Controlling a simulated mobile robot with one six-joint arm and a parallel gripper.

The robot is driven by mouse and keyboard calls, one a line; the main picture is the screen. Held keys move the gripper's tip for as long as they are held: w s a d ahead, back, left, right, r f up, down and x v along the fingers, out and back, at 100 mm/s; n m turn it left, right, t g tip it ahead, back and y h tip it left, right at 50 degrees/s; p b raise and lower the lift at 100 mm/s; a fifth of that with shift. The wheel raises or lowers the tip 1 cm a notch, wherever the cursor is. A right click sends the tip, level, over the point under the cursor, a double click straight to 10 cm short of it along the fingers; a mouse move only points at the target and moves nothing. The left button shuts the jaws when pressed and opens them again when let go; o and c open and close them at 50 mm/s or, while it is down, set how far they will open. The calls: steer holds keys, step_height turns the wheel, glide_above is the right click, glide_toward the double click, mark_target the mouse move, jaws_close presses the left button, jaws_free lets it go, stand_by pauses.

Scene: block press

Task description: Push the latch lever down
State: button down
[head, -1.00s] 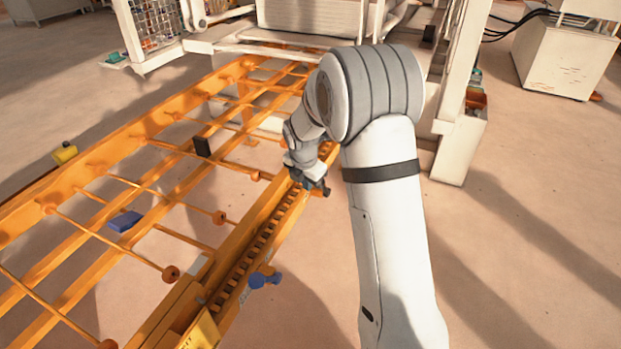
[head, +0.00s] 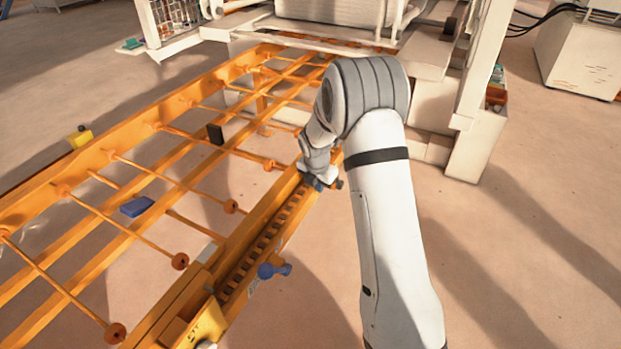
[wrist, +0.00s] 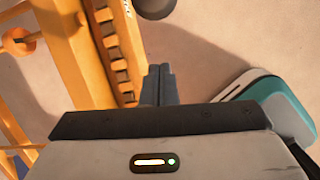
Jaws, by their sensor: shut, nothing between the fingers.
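My gripper (head: 320,182) is beside the right-hand orange toothed rail, at about its upper part in the head view. In the wrist view its two grey fingers (wrist: 158,85) are together, with nothing between them, over bare floor just right of the rail. No part is clearly recognisable as the latch lever. A blue handle (head: 272,270) sticks out from the rail's right side, nearer the camera and apart from my gripper. A dark round knob (wrist: 155,7) shows at the top edge of the wrist view, beyond the fingertips; I cannot tell what it belongs to.
The orange frame with crossbars (head: 110,215) fills the left. It carries a blue block (head: 137,206), a black block (head: 215,134) and a yellow piece (head: 81,137). A white machine (head: 335,12) stands behind.

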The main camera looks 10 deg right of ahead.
steer(key=w+d, duration=0.2)
steer(key=w, duration=0.1)
steer(key=shift+d+f, duration=0.4)
